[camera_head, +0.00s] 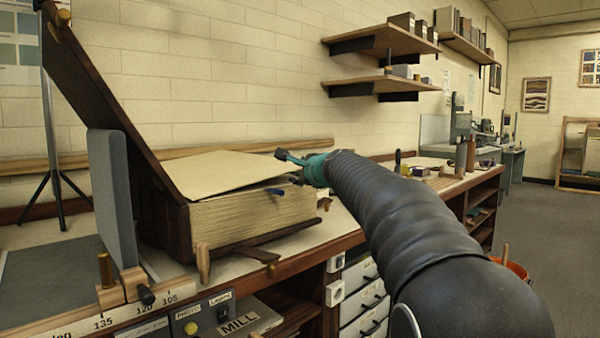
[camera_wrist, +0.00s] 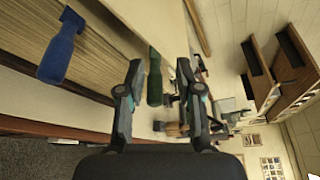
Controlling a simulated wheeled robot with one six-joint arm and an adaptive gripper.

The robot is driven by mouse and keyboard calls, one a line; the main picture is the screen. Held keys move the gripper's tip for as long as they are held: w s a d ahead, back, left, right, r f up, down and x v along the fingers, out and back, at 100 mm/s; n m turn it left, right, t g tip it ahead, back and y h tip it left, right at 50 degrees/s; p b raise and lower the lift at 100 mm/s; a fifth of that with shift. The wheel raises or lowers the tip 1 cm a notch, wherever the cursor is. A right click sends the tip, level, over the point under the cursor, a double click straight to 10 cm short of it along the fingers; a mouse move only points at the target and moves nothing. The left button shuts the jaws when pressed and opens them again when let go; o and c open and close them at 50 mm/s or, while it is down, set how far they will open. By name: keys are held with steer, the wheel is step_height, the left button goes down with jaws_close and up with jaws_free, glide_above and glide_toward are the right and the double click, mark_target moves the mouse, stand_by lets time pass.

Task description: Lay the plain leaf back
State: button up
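A thick book (camera_head: 250,218) lies open on the bench, its dark cover (camera_head: 95,85) leaning up at the left. A plain cream leaf (camera_head: 225,168) sits on top, its right part raised a little above the page block. My gripper (camera_head: 290,167) is at the leaf's right edge. In the wrist view my gripper (camera_wrist: 160,72) is open, with a dark green tab (camera_wrist: 154,78) between the fingers and gaps on both sides. A blue tab (camera_head: 275,191) sticks out of the page edges lower down; it also shows in the wrist view (camera_wrist: 62,47).
A grey upright panel (camera_head: 112,195) stands left of the book, by a wooden ruler (camera_head: 95,322). Wall shelves (camera_head: 380,85) hang beyond my arm. Bottles and small tools (camera_head: 465,152) stand farther along the bench. Air above the book is clear.

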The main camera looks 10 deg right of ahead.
steer(key=shift+d, duration=0.15)
steer(key=shift+s+d+r, duration=0.1)
steer(key=shift+s+r, duration=0.05)
steer(key=shift+s, duration=0.15)
steer(key=v, duration=1.1)
steer(key=shift+s, duration=0.15)
